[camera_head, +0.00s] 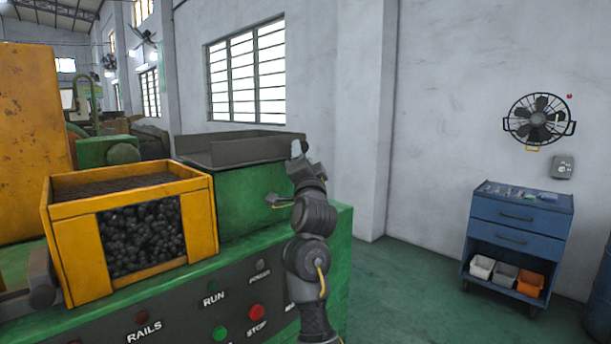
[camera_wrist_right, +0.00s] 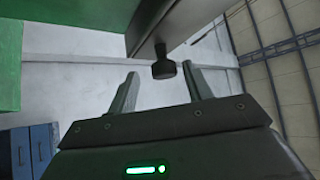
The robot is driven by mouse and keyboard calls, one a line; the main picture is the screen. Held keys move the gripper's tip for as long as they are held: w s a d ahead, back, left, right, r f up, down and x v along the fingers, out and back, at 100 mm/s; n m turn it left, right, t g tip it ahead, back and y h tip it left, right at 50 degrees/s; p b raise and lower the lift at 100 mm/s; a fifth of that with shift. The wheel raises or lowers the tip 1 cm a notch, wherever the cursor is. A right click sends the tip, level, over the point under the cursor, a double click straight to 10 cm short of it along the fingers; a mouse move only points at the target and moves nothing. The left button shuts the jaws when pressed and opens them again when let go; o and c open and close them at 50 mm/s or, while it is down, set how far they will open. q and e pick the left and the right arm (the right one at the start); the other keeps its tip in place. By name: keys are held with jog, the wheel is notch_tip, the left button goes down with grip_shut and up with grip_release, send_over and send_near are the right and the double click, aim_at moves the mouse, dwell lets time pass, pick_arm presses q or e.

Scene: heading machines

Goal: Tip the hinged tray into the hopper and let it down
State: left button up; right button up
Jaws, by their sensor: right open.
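The grey hinged tray (camera_head: 235,150) lies roughly level on top of the green machine housing, behind the hopper. The yellow hopper (camera_head: 64,216) stands left of it, with many dark pieces (camera_head: 142,236) showing through its front opening. My right gripper (camera_head: 287,176) is at the tray's right end, open. In the right wrist view, a dark knob (camera_wrist_right: 163,69) on a short stem sticks out from the tray's edge (camera_wrist_right: 152,22). It appears between the open fingers (camera_wrist_right: 158,92), a little beyond their tips. Contact with the knob cannot be seen. My left gripper is out of view.
A blue tool cart (camera_head: 518,226) stands at the right, below a wall fan (camera_head: 538,119). The green floor between machine and cart is clear.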

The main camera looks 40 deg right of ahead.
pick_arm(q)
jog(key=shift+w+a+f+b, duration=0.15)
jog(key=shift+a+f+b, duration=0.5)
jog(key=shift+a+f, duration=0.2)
pick_arm(e)
jog(key=v, duration=0.7)
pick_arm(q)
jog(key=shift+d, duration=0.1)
pick_arm(e)
jog(key=shift+s+f, duration=0.1)
